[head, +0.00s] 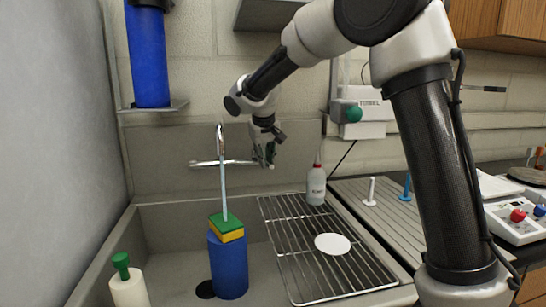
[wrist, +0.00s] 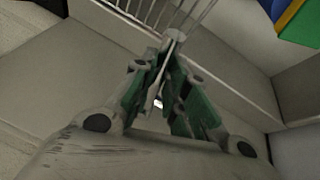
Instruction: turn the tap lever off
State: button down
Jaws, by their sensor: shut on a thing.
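The chrome tap (head: 220,140) stands at the back of the sink. A pale stream of water (head: 224,190) runs down from its spout onto a green and yellow sponge (head: 226,226). A thin metal bar, the tap lever (head: 240,162), reaches right from the tap to my gripper. My gripper (head: 268,160) is at the right end of this lever. In the wrist view the green-padded fingers (wrist: 165,75) are closed around the lever, whose rounded metal end (wrist: 175,35) shows beyond the tips. The fingers hide part of the lever.
The sponge lies on a blue cylinder (head: 229,268) in the sink. A wire rack (head: 300,250) with a white disc (head: 332,244) is to the right, with a white bottle (head: 316,186) behind. A green-topped white bottle (head: 127,283) stands front left.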

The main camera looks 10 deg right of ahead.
jog(key=shift+a+m+h, duration=0.5)
jog(key=shift+a+m, duration=0.6)
jog(key=c, duration=1.4)
grip_release()
jog(key=shift+a, duration=0.1)
jog(key=v, duration=1.2)
jog(key=shift+w, duration=0.15)
